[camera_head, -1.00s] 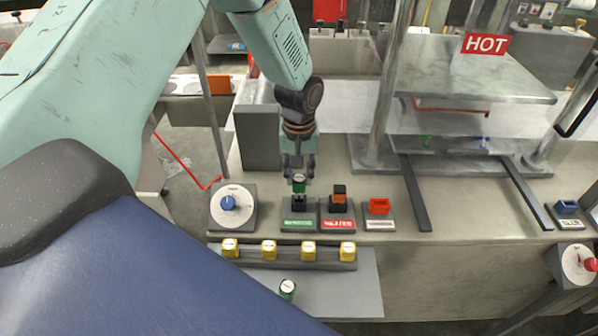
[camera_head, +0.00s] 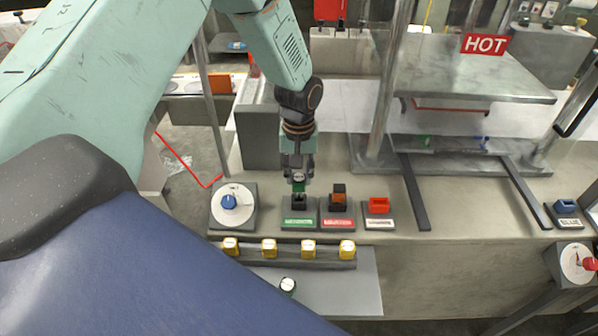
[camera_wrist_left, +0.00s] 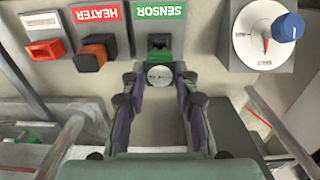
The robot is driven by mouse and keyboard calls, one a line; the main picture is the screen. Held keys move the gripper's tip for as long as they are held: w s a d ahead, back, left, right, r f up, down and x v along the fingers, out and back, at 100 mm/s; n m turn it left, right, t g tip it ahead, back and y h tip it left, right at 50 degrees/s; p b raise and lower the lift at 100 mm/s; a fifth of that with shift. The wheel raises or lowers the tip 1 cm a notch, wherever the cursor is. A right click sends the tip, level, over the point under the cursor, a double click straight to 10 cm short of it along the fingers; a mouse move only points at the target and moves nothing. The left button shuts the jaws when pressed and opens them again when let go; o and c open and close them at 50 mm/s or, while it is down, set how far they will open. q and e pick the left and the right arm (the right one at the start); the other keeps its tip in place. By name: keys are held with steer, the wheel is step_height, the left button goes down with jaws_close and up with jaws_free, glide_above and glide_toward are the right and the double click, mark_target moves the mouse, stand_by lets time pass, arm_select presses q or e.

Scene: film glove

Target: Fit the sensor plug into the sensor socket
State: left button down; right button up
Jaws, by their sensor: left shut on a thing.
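The sensor plug (camera_head: 298,186), green with a round whitish top, is between the fingertips of my left gripper (camera_head: 298,177), which is shut on it. The plug is over the dark sensor socket (camera_head: 299,203), the block with a green label. In the left wrist view my left gripper (camera_wrist_left: 160,78) has its fingers on both sides of the plug's round top (camera_wrist_left: 160,76). The sensor socket (camera_wrist_left: 158,43) is just beyond the plug there. The plug's lower end is hidden, so I cannot tell how far it is in. My right gripper is not in view.
The heater socket (camera_head: 338,208), holding an orange-and-black plug (camera_head: 339,191), stands close to the right. A red socket (camera_head: 379,206) is further right. A dial (camera_head: 232,205) stands left.

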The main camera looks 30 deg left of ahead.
mark_target(299, 177)
arm_select(q)
steer(key=shift+f, duration=0.5)
steer(key=shift+f+b, duration=0.8)
steer(key=shift+f, duration=0.45)
steer(key=c, duration=0.9)
jaws_free()
steer(key=shift+c, duration=0.2)
step_height(299, 177, up, 11)
steer(key=shift+f, duration=0.2)
steer(key=shift+r, duration=0.75)
